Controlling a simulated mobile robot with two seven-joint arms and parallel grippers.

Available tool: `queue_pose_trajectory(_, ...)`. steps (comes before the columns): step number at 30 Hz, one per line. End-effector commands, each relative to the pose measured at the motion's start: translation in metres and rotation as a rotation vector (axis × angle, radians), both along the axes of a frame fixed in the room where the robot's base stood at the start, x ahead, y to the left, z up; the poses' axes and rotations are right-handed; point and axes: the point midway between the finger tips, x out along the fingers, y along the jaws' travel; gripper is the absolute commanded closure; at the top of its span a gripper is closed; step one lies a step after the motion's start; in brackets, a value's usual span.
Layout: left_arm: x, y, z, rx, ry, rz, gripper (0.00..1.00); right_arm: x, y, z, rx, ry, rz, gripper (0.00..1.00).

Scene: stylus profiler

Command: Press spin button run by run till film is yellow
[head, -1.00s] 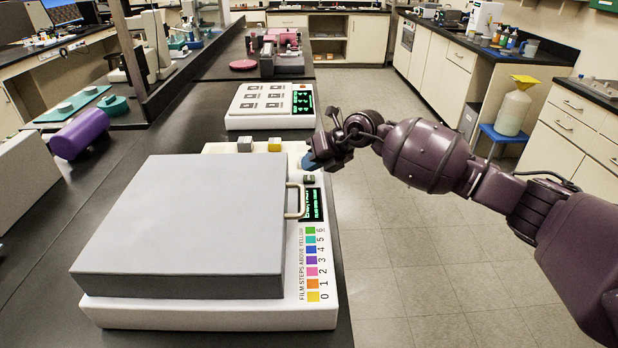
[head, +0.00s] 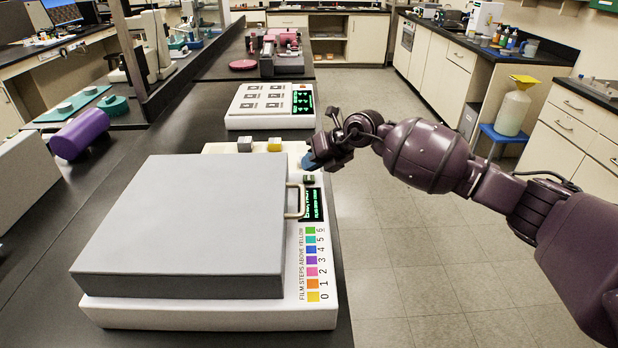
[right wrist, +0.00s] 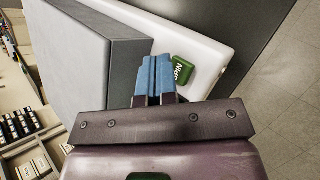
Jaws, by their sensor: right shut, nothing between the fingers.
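The spin machine is a white box (head: 210,316) with a large grey lid (head: 185,215) that is down, so the film is hidden. Its green spin button (head: 309,179) is on the right side of the top, near the far end. In the right wrist view the button (right wrist: 181,70) reads SPIN. My right gripper (head: 308,162) is shut and empty, its blue fingertips just beyond the button in the head view. In the wrist view the fingertips (right wrist: 154,77) are just left of the button; I cannot tell whether they touch it. My left gripper is not in view.
A green-lit display (head: 313,204) and a colour scale (head: 312,265) numbered 0 to 6 lie along the machine's right side. Grey and yellow blocks (head: 274,145) sit at its far edge. A second white device (head: 270,106) stands behind. Open floor lies right of the bench.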

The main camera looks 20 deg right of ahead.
Motion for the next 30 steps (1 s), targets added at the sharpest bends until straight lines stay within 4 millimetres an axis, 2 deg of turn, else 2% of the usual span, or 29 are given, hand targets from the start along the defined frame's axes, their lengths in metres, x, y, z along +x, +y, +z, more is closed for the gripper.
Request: queue_pose_trajectory(30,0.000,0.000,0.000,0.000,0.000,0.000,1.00,0.000,0.000,-0.010,0.000,0.000,0.000,1.00)
